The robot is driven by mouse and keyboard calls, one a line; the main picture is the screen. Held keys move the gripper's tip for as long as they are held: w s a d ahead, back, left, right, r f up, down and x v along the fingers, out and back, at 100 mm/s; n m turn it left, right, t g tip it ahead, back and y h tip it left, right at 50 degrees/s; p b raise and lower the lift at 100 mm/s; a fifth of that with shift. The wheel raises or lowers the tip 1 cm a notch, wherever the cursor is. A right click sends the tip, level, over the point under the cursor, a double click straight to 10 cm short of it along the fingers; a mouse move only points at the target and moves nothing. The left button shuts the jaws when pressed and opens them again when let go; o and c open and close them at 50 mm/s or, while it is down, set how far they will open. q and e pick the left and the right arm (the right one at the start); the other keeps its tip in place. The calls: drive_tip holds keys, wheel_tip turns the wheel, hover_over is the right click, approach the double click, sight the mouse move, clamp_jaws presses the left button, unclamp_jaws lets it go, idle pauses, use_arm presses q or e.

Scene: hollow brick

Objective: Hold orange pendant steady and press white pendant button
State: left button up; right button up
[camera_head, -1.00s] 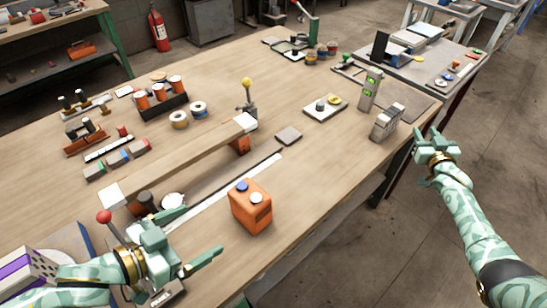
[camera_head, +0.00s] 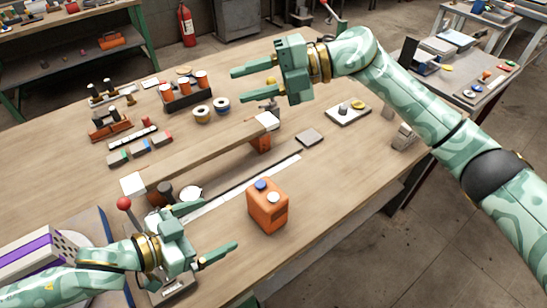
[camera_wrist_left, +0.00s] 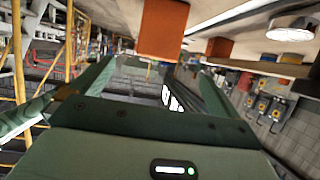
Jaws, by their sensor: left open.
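The orange pendant (camera_head: 267,210) is a box standing upright on the wooden bench near its front edge. On its top are a blue button (camera_head: 261,184) and a white button (camera_head: 273,197). My left gripper (camera_head: 215,228) is open to the left of the pendant, its fingers pointing toward it without touching. In the left wrist view an orange block (camera_wrist_left: 162,28), likely the pendant, lies ahead between the open fingers (camera_wrist_left: 155,75). My right gripper (camera_head: 241,83) is open and empty above the back of the bench, pointing left, well away from the pendant.
A long wooden beam (camera_head: 205,155) with white ends lies behind the pendant. A red-knobbed lever (camera_head: 124,204) stands close behind my left gripper. A grey plate with knobs (camera_head: 348,113) lies to the right. The bench right of the pendant is clear.

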sight(267, 202)
drive_tip(key=s+a+f+n+g+h, duration=0.2)
drive_tip(key=s+a+f+n+h, duration=0.1)
drive_tip(key=s+n+h, duration=0.15)
use_arm(q)
drive_tip(key=x, duration=1.6)
drive_tip(key=shift+w+d, duration=0.15)
drive_tip(key=shift+d, duration=0.05)
use_arm(e)
drive_tip(key=s+d+f+n+t+h, duration=0.3)
drive_tip(key=d+f+h, duration=0.3)
drive_tip(key=h, duration=0.5)
drive_tip(key=shift+s+d+f+t, duration=0.3)
drive_tip(key=shift+s+f, duration=0.35)
drive_tip(key=shift+f, duration=0.2)
drive_tip(key=shift+n, duration=0.25)
use_arm(q)
drive_tip(key=c, duration=0.9)
drive_tip(key=shift+c, duration=1.4)
use_arm(e)
drive_tip(key=shift+c, duration=0.6)
clamp_jaws()
